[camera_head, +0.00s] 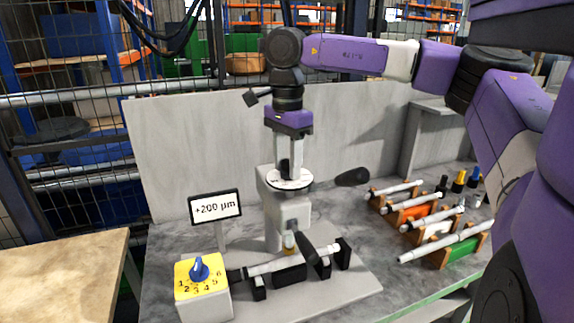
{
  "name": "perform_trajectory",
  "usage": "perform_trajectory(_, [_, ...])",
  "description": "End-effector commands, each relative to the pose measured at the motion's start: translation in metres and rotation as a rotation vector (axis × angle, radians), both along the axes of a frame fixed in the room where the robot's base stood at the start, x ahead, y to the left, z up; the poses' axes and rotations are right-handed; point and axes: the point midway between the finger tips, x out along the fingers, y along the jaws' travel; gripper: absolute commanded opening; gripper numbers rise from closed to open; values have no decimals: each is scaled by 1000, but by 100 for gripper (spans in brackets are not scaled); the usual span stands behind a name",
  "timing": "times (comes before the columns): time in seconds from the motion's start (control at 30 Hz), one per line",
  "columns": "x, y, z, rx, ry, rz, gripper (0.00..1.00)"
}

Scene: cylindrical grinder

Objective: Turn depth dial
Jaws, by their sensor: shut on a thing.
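The depth dial (302,182) is a white disc with small dark marks, lying flat on top of the grey grinder head (294,211). My gripper (289,167) points straight down over the dial's middle. Its fingers are shut on the dial's dark upright grip (285,168), which is partly hidden between them. A display sign (216,207) to the left of the grinder head reads "+200 µm".
A yellow-topped box (202,289) with a blue knob stands at front left. A shaft (285,263) rests on black supports below the head. Racks of shafts (415,209) stand right. A grey panel (190,150) stands behind.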

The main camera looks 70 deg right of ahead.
Motion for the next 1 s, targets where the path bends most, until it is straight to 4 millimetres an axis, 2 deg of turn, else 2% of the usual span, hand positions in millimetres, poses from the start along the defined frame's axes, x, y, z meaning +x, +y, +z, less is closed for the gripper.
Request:
perform_trajectory(0.2, [0,0,1,-2,-5,174,0])
perform_trajectory(0.5, [-1,1,2,-2,-4,332,0])
perform_trajectory(1.0, [-1,1,2,-4,-5,391,0])
